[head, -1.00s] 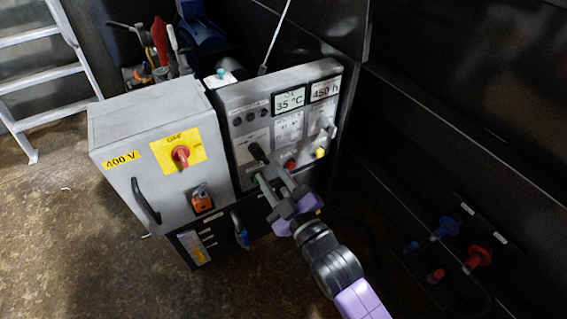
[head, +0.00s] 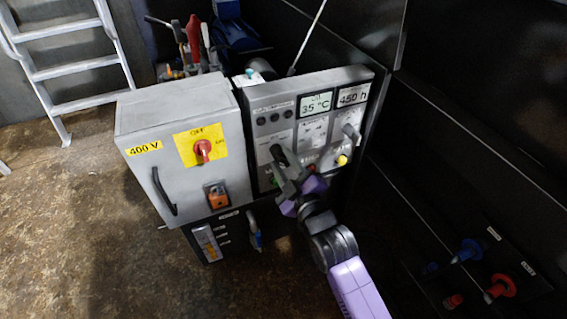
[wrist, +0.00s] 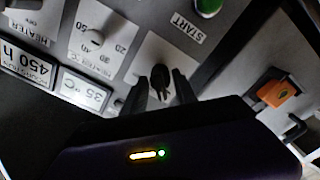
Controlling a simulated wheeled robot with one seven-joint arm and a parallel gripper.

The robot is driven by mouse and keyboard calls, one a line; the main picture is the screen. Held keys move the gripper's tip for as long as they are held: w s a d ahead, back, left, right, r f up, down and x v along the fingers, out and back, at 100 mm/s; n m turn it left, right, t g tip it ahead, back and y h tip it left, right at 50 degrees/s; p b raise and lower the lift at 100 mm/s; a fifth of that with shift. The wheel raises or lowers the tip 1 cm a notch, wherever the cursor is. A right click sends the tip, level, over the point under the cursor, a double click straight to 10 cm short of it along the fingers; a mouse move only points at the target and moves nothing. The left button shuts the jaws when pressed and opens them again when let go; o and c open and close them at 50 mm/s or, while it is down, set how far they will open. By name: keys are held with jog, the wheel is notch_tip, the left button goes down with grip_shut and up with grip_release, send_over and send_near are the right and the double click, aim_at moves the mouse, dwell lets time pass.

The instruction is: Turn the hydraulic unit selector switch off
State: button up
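The control panel (head: 286,104) has a black selector switch handle (head: 277,154) on a pale plate at its lower left. My gripper (head: 287,178) is at the panel's lower left, just below the handle in the head view. In the wrist view my fingers (wrist: 161,88) are apart, one on each side of the handle, with narrow gaps. I cannot tell whether they touch it. The handle's printed positions are hidden or unreadable.
Left of the panel is a grey 400 V cabinet (head: 164,120) with a red rotary switch (head: 203,149) on a yellow plate. A green button (wrist: 208,6) and an orange switch (wrist: 272,96) are near my gripper. A ladder (head: 72,66) stands at the back left.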

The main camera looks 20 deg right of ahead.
jog(key=shift+w, duration=0.15)
jog(key=shift+c, duration=0.4)
grip_shut()
jog(key=shift+m, duration=0.4)
jog(key=m+p, duration=0.2)
jog(key=m, duration=0.2)
jog(key=shift+m+p, duration=0.75)
jog(key=shift+m, duration=1.15)
jog(key=shift+f, duration=0.1)
